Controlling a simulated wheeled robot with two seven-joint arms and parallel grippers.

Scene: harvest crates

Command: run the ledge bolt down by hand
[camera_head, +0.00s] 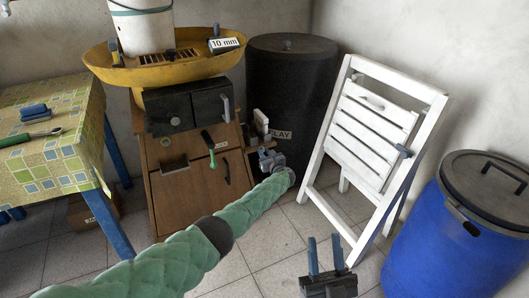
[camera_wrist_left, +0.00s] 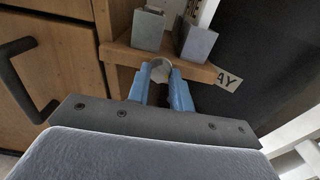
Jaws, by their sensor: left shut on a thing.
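The ledge bolt (camera_wrist_left: 161,69) shows as a round, pale metal end at the front edge of the wooden ledge (camera_wrist_left: 118,52) in the left wrist view. My left gripper (camera_wrist_left: 163,82) has its blue fingers on either side of it and is shut on it. In the head view my left gripper (camera_head: 268,156) is at the small ledge on the right side of the wooden cabinet; the bolt is hidden there. My right gripper (camera_head: 326,258) is low at the front, its two blue fingers apart and nothing between them.
Two grey blocks (camera_wrist_left: 148,29) stand on the ledge just behind the bolt. A black barrel (camera_head: 291,75) stands behind, a white folding chair (camera_head: 385,165) to the right, a blue drum (camera_head: 452,245) further right. A wooden cabinet (camera_head: 175,205) with handles is left of the ledge.

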